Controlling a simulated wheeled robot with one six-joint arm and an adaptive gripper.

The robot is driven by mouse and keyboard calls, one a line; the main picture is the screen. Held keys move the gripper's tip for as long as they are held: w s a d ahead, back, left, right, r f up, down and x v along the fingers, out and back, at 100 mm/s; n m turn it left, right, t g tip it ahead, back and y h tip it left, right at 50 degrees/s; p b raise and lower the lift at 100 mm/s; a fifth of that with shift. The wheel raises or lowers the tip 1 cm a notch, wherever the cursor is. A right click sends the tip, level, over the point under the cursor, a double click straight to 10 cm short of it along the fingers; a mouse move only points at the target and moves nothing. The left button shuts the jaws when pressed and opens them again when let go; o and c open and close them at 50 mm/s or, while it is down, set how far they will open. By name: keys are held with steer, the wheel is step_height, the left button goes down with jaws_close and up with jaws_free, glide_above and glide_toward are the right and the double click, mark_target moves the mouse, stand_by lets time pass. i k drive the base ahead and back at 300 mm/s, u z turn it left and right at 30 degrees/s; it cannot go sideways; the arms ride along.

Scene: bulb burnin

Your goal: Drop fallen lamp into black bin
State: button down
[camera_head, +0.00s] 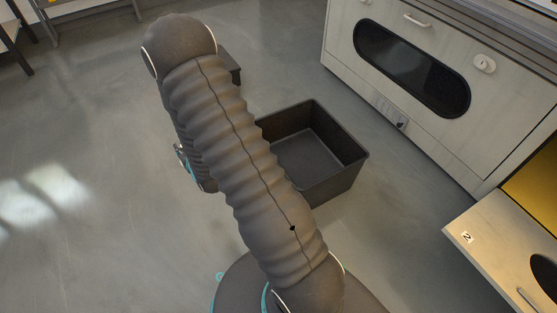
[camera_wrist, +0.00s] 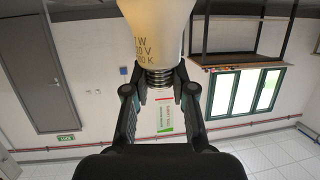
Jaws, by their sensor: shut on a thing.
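The lamp (camera_wrist: 157,40) is a white bulb with a metal screw base and printed text on its body. It fills the top middle of the wrist view, its upper part cut off by the frame edge. My gripper (camera_wrist: 160,88) is shut on it at the screw base, one finger on each side. The black bin (camera_head: 338,188) stands open on the floor in the head view, right of my arm. Its visible inside looks empty; my arm hides its left part. My gripper and the lamp cannot be made out in the head view.
A pale cabinet (camera_head: 465,110) with a dark oval window stands right of the bin. A lower unit (camera_head: 480,235) is at the right edge. A dark object (camera_head: 232,66) shows partly behind my arm. The floor at left is clear. The wrist view appears upside down.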

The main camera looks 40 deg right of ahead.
mark_target(309, 162)
steer(key=u, duration=0.05)
steer(key=k, duration=0.9)
steer(key=z, duration=1.45)
steer(key=i, duration=0.5)
